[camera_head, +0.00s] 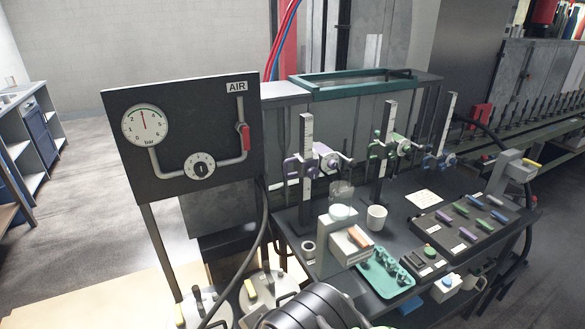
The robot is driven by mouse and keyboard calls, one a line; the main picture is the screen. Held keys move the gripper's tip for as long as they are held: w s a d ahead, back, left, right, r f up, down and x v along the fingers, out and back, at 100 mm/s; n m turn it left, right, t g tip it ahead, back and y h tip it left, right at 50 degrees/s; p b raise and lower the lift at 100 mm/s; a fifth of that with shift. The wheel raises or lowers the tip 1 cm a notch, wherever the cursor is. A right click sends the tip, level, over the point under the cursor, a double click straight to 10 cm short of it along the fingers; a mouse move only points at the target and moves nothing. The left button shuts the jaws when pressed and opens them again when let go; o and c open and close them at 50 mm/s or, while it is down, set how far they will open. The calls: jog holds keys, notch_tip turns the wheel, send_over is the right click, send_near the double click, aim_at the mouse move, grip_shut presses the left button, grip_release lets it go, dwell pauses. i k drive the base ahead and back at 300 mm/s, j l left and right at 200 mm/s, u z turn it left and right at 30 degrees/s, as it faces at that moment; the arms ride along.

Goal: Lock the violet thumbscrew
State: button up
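The violet spindle stand is the left one of three upright stands with white scales. Its violet carriage (303,168) is clamped around the dark post, partway up the scale (306,135). A violet part (322,149) shows at the right of the post, next to a pale metal crank. The violet thumbscrew is too small to pick out surely from the carriage, and I cannot tell whether it is tight or loose. A dark rounded part of my arm shows at the bottom middle, well below and in front of the stand. My gripper's fingers are not in view.
Green (398,143) and blue (440,158) stands are to the right. A glass jar (341,192), white mug (376,217), teal tray (371,277) and dark rack (450,240) occupy the bench. The AIR panel (185,110) stands left, with a hanging cable.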

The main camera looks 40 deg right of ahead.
aim_at(313, 173)
jog(key=z, duration=1.4)
jog(key=k+z, duration=0.3)
jog(key=k, duration=0.15)
